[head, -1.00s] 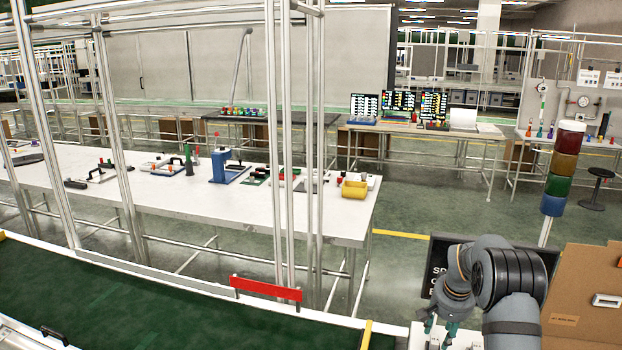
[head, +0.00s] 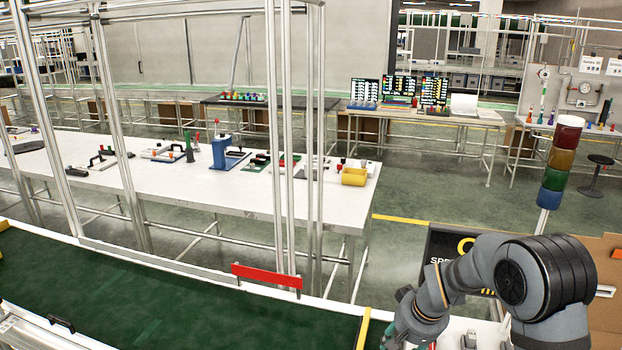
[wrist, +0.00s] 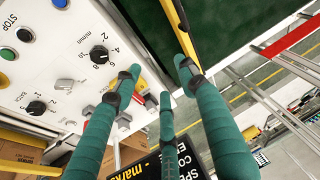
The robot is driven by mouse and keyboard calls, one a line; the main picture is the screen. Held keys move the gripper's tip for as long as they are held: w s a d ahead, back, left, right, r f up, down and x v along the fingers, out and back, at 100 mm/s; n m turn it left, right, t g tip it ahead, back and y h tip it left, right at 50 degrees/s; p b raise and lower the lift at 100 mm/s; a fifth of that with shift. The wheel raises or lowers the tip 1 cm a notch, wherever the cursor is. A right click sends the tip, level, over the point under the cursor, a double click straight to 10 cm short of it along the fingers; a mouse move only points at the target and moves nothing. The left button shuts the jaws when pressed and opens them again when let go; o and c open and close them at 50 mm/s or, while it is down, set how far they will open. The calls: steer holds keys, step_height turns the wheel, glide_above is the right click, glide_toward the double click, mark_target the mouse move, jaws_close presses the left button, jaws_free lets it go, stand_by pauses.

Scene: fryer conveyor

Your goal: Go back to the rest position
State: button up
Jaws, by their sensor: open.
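In the head view my gripper (head: 400,325) is low at the bottom right, partly cut off by the frame, near the belt's right end.
A yellow bar (head: 363,328) marks the belt's right end. A red bar (head: 266,277) is on the belt's far side. A signal tower (head: 559,165) and a cardboard box (head: 607,300) stand at the right. A black sign (head: 440,250) is behind my arm.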

steer(key=shift+m, duration=0.3)
steer(key=s+d+r, duration=0.1)
steer(key=s+d+r+p, duration=0.1)
steer(key=d, duration=0.1)
steer(key=shift+s+d, duration=0.15)
steer(key=shift+s, duration=0.15)
